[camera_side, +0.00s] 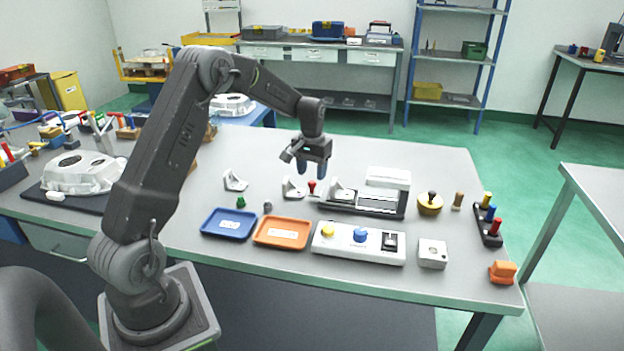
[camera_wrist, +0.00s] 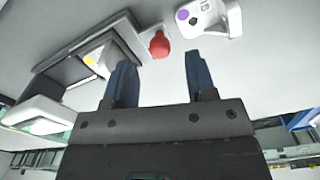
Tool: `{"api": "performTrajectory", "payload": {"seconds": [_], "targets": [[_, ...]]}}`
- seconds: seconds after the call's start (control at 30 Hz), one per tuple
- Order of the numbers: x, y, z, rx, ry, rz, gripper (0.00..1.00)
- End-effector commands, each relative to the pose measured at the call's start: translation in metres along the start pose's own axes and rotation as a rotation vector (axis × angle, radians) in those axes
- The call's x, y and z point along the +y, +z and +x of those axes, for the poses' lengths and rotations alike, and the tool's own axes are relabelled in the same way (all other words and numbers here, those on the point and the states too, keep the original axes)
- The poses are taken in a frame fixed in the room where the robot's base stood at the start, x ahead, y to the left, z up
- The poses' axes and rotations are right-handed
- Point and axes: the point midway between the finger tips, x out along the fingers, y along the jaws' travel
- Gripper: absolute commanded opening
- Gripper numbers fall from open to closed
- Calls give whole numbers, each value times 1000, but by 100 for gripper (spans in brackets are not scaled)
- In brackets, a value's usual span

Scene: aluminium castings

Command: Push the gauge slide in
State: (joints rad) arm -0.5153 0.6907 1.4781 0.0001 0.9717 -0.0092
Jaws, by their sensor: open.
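The gauge (camera_side: 365,203) is a dark base with white and grey blocks on the table, right of my gripper in the side view. A red knob (camera_side: 311,186) stands at its left end, apparently the handle of the slide. In the wrist view the gauge (camera_wrist: 85,65) lies at the left, and the red knob (camera_wrist: 158,44) shows just beyond the gap between my fingertips. My gripper (camera_side: 311,173) points down above the knob, open and empty; its two blue fingers also show in the wrist view (camera_wrist: 158,62). I cannot tell how far the slide is out.
White brackets (camera_side: 235,181) stand left of the gauge, one (camera_side: 293,188) close to the knob. In front are a blue tray (camera_side: 229,224), an orange tray (camera_side: 281,233) and a button panel (camera_side: 358,244). A yellow round part (camera_side: 430,204) stands right of the gauge.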

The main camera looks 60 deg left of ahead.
Motion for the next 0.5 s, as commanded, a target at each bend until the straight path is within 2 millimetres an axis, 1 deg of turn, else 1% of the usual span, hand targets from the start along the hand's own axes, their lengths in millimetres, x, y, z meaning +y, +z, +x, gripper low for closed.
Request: {"api": "performTrajectory", "payload": {"seconds": [0.03, 0.1, 0.2, 0.33, 0.5], "targets": [[0, 0, 8, -3, 0, 0, 51], [0, 0, 17, -1, 0, 0, 51], [0, 0, 25, -1, 0, 0, 51], [0, 0, 30, 1, 0, 0, 51], [0, 0, 31, 1, 0, 0, 51]]}}
